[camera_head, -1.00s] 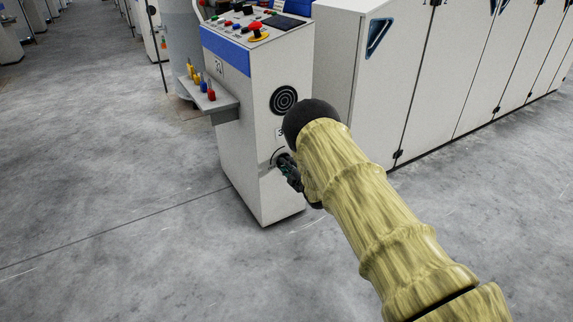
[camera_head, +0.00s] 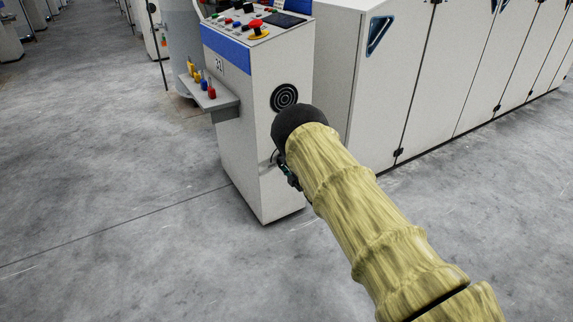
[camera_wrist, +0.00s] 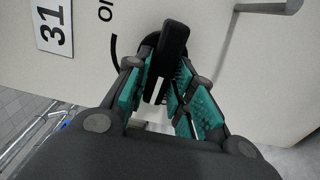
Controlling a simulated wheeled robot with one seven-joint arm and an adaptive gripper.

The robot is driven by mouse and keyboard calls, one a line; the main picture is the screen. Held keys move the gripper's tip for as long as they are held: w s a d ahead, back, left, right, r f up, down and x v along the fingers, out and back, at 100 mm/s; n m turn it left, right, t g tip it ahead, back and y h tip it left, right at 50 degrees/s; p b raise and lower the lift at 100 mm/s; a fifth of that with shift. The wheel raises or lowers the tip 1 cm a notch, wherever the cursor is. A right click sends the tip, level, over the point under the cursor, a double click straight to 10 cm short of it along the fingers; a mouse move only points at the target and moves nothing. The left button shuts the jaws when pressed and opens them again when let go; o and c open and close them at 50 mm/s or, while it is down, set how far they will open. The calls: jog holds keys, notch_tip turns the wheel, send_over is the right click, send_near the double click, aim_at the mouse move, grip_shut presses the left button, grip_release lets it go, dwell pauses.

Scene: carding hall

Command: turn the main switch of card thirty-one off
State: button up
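The main switch has a black handle (camera_wrist: 174,42) on the pale end face of the control cabinet (camera_head: 240,150) marked 31. In the wrist view the handle slants between my teal finger pads, with a pad close along each side. My gripper (camera_wrist: 158,82) appears shut on it, though the contact itself is partly hidden. A curved black mark (camera_wrist: 114,50) and an "I O" style label (camera_wrist: 105,14) lie beside the switch. The 31 plate (camera_wrist: 54,30) is at upper left. In the head view my wrist covers most of the switch.
A round black grille (camera_head: 284,97) is above the switch. A small shelf (camera_head: 222,103) with coloured items juts from the cabinet's left side. A red emergency button (camera_head: 256,28) is on top. Tall pale machine panels (camera_head: 385,90) stand behind at right. The floor at left is clear.

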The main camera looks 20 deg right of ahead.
jog(key=shift+o, duration=1)
jog(key=shift+s, duration=0.1)
jog(key=v, duration=1.1)
jog(key=shift+s+d, duration=0.2)
jog(key=shift+s, duration=0.2)
